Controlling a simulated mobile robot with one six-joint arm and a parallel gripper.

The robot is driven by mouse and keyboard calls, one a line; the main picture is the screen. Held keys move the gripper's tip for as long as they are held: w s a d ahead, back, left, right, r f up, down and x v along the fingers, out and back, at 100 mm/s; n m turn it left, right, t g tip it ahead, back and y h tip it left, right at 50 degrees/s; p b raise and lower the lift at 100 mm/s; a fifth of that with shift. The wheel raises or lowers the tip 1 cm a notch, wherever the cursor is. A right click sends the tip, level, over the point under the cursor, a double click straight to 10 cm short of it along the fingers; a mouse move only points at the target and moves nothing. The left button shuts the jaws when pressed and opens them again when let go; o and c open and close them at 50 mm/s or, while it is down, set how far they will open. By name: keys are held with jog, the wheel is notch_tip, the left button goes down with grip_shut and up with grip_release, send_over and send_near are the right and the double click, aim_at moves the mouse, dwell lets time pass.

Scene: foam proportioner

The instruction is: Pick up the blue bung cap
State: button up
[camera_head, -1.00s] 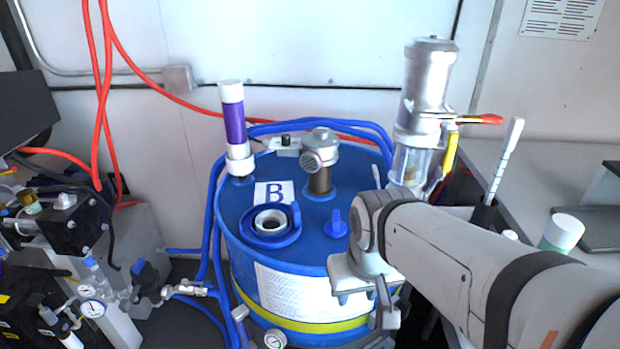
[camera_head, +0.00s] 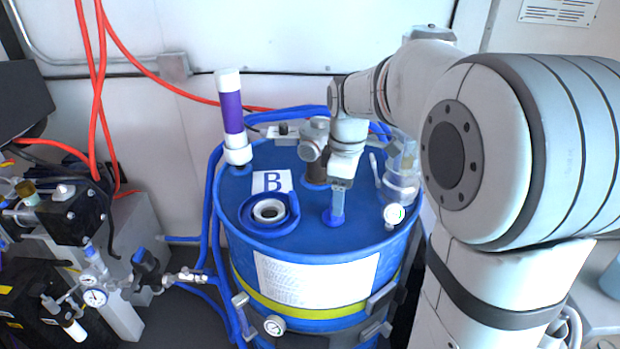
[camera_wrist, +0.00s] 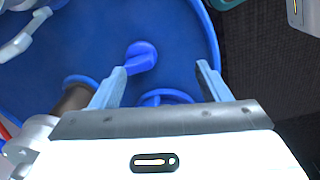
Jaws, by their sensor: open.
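The blue bung cap (camera_head: 333,219) stands on the top of the blue drum, right of the label B. My gripper (camera_head: 338,205) points down over it, and its fingers hide the cap's upper part in the head view. In the wrist view the cap (camera_wrist: 142,56) is close by the left fingertip, left of the middle of the gap. My gripper (camera_wrist: 164,68) is open there, with nothing held. I cannot tell whether the left finger touches the cap.
The blue drum (camera_head: 235,240) also bears a raised bung ring (camera_head: 268,211), a purple and white tube (camera_head: 232,115) and a brown pump pipe (camera_head: 317,172) close behind my gripper. Blue hoses (camera_head: 210,215) run along the drum's left side. A curved blue rim (camera_wrist: 165,96) is partly hidden below the fingers.

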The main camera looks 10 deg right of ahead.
aim_at(328, 219)
jog(key=w+n, duration=0.2)
jog(key=w, duration=0.1)
jog(key=shift+w+f+n, duration=0.25)
jog(key=shift+w+n, duration=0.15)
jog(key=f, duration=0.7)
jog(key=shift+w+a+f+p, duration=0.2)
jog(key=shift+w+f+p, duration=0.15)
jog(key=shift+w, duration=0.05)
jog(key=c, duration=1.1)
